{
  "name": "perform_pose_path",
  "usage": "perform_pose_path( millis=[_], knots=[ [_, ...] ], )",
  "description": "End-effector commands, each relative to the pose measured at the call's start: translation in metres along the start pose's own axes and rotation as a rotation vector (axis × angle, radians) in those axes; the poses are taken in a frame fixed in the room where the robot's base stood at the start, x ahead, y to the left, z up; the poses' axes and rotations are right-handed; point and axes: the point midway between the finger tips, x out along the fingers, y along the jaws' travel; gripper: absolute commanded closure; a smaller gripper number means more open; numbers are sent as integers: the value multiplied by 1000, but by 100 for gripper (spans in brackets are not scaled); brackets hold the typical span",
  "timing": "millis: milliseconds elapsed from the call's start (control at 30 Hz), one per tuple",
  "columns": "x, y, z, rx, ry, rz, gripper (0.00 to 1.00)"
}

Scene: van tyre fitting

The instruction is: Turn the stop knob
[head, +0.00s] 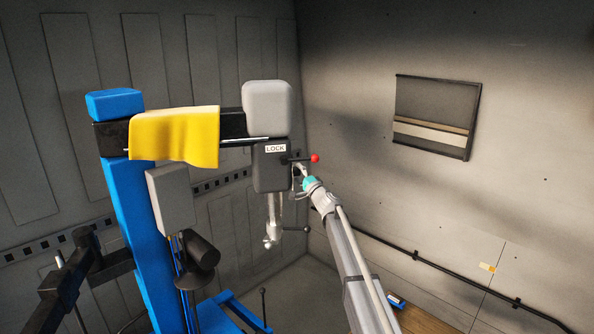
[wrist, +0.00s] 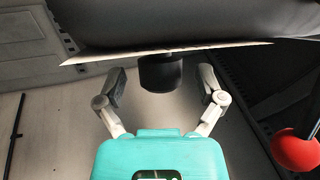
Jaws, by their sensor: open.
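In the wrist view, a short black knob (wrist: 160,73), which looks like the stop knob, projects from a thin pale plate (wrist: 90,57) on a dark housing. My gripper (wrist: 162,88) is open, with one finger on each side of the knob and a visible gap on both sides. In the head view, my gripper (head: 299,170) is at the right side of the dark grey housing (head: 270,178) marked LOCK. The knob cannot be made out there.
A lever with a red ball (head: 315,158) sticks out just above my gripper; the ball also shows at right in the wrist view (wrist: 296,150). A yellow cloth (head: 175,136) hangs over the horizontal arm from the blue column (head: 140,230). A metal shaft (head: 273,220) hangs below the housing.

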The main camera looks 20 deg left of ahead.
Motion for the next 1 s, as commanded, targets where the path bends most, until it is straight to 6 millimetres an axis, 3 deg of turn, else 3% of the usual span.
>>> perform_pose_path(
  millis=[167, 500, 933, 1000],
  knots=[
    [10, 0, -1, 0, 0, 0, 12],
    [11, 0, -1, 0, 1, 0, 12],
    [11, 0, -1, 0, 1, 0, 90],
    [11, 0, -1, 0, 1, 0, 95]
  ],
)
